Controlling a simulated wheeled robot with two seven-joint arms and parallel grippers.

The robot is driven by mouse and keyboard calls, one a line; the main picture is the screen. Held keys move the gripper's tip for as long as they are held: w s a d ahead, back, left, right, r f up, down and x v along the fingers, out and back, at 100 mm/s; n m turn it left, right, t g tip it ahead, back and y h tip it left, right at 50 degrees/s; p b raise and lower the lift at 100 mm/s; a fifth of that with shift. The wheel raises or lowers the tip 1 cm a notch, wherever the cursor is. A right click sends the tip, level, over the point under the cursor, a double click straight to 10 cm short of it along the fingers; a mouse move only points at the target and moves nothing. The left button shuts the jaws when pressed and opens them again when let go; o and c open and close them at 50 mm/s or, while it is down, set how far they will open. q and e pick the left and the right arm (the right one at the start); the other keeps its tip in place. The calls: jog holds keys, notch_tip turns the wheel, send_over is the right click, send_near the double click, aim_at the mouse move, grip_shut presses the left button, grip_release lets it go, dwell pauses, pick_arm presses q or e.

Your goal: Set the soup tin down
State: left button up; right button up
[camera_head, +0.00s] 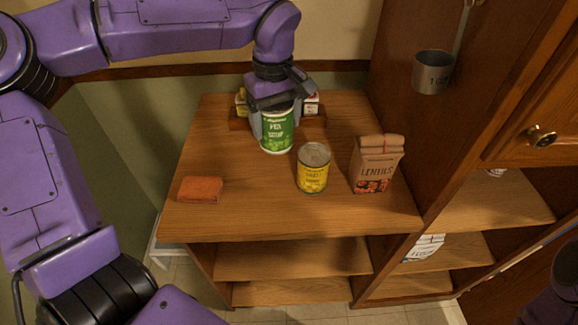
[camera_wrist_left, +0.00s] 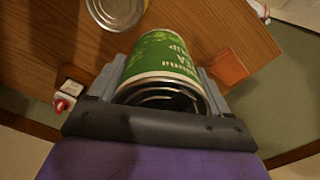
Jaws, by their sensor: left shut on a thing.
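The soup tin (camera_head: 277,131) is green and white with a pea soup label, upright at the back middle of the wooden counter. My left gripper (camera_head: 276,115) comes down from above and is shut on it, one finger on each side. In the left wrist view the tin (camera_wrist_left: 163,55) sits between the two fingers, its ringed end facing the palm. I cannot tell whether its base touches the counter. My right gripper is out of view.
A yellow tin (camera_head: 313,170) stands right of the soup tin, and a brown lentils bag (camera_head: 375,165) beyond it. An orange-brown block (camera_head: 200,190) lies at the front left. Small boxes (camera_head: 311,104) stand behind the gripper. The counter's front middle (camera_head: 250,215) is clear.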

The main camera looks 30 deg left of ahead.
pick_arm(q)
jog(key=f, duration=0.4)
jog(key=w+f, duration=0.1)
jog(key=f, duration=0.2)
jog(key=shift+f, duration=0.1)
jog(key=f, duration=0.4)
jog(key=shift+s+f, duration=0.3)
jog(key=shift+f, duration=0.05)
jog(key=shift+w+f, duration=0.2)
jog(key=shift+f, duration=0.1)
jog(key=shift+s, duration=0.15)
jog(key=o, duration=1.4)
jog(key=shift+f, duration=0.15)
